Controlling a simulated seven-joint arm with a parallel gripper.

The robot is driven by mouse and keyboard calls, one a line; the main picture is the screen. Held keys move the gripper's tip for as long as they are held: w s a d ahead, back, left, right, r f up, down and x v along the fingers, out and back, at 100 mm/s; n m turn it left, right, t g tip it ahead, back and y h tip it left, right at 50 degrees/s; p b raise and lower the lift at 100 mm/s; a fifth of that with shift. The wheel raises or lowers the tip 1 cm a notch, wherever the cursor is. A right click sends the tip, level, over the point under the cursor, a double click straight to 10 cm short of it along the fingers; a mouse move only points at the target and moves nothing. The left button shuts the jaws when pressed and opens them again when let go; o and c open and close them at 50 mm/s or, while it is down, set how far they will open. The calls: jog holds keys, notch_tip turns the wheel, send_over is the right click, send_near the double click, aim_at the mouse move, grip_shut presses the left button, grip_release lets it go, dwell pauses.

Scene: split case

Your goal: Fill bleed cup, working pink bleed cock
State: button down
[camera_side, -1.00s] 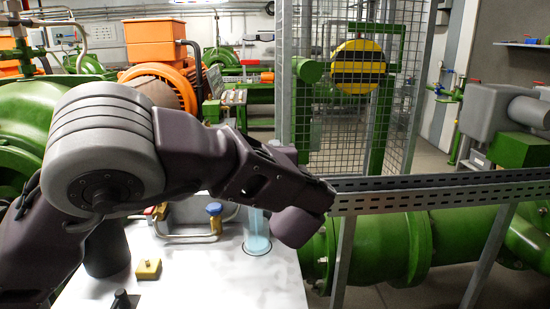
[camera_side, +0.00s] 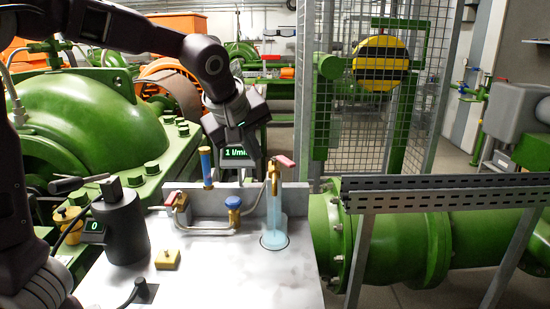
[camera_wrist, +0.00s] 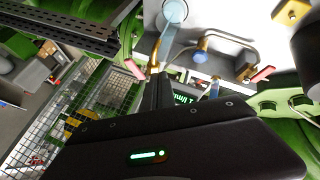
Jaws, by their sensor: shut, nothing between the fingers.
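The clear bleed cup (camera_side: 274,238) stands on the white bench top inside a dark ring. A light blue column joins it to the brass spout above; it also shows in the wrist view (camera_wrist: 174,11). The bleed cock (camera_side: 273,184) is brass with a pink handle (camera_side: 285,162) tilted to the right. In the wrist view the pink handle (camera_wrist: 135,69) lies beside my fingertips. My gripper (camera_wrist: 154,78) is shut and empty, close to the brass cock; contact cannot be told. In the side view my gripper (camera_side: 258,174) is behind and left of the cock.
Left of the cup are a pipe with a blue cap (camera_side: 233,202), a second valve with a red-pink handle (camera_side: 172,200) and a blue tube (camera_side: 206,165). A display (camera_side: 236,153) reads 1 l/min. A yellow block (camera_side: 167,260) sits on the bench. A slotted rail (camera_side: 440,195) stands at right.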

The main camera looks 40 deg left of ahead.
aim_at(286, 162)
jog(key=w+f, duration=0.1)
jog(key=w, duration=0.1)
jog(key=w+f, duration=0.1)
jog(key=w, duration=0.1)
jog(key=w+f, duration=0.2)
jog(key=shift+w, duration=0.25)
jog(key=shift+w, duration=0.1)
jog(key=shift+w+d, duration=0.6)
jog(key=shift+w, duration=0.2)
